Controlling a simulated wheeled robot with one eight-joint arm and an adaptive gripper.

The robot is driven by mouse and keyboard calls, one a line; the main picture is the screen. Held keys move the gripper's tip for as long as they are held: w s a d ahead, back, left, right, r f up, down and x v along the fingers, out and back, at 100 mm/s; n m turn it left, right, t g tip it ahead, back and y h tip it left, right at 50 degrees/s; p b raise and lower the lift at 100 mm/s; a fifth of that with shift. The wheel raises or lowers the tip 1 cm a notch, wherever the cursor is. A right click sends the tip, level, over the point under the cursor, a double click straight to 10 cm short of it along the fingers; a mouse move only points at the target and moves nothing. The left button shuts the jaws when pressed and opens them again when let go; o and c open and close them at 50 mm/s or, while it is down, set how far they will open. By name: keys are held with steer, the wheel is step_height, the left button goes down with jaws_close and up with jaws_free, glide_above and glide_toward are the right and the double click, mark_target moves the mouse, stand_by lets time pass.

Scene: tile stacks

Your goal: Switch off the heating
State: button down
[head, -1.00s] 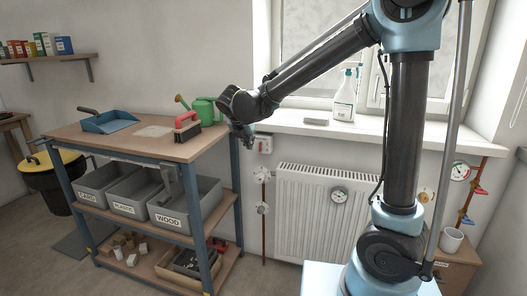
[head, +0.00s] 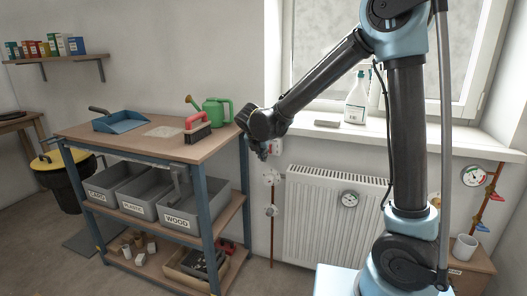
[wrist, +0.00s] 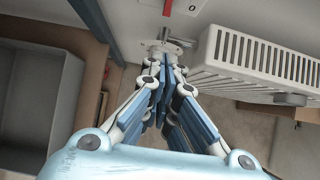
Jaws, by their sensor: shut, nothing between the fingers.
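The white radiator (head: 325,218) hangs under the window; its ribbed top shows in the wrist view (wrist: 262,62). A small white box with a red part (head: 277,146) is on the wall at its upper left. In the wrist view this box (wrist: 192,8) shows a red lever and a "0" mark, cut by the top edge. Below it are a round white fitting (head: 271,179) and another (head: 271,211) on a brown pipe. My gripper (head: 262,155) is shut and empty, left of the box. Its fingertips (wrist: 169,62) appear just short of a white fitting (wrist: 163,46); contact is unclear.
The workbench (head: 150,142) with grey bins stands left of my gripper. A gauge (head: 349,199) sits on the radiator front. The windowsill (head: 335,130) holds a spray bottle (head: 356,98).

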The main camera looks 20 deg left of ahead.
mark_target(271, 149)
steer(key=shift+w+d+f, duration=0.1)
steer(key=shift+w+f, duration=0.3)
steer(key=shift+w, duration=0.5)
steer(key=shift+w+d+f, duration=0.1)
steer(key=shift+w+f, duration=0.3)
steer(key=shift+w, duration=0.45)
steer(key=shift+w+f, duration=0.4)
steer(key=shift+w, duration=0.5)
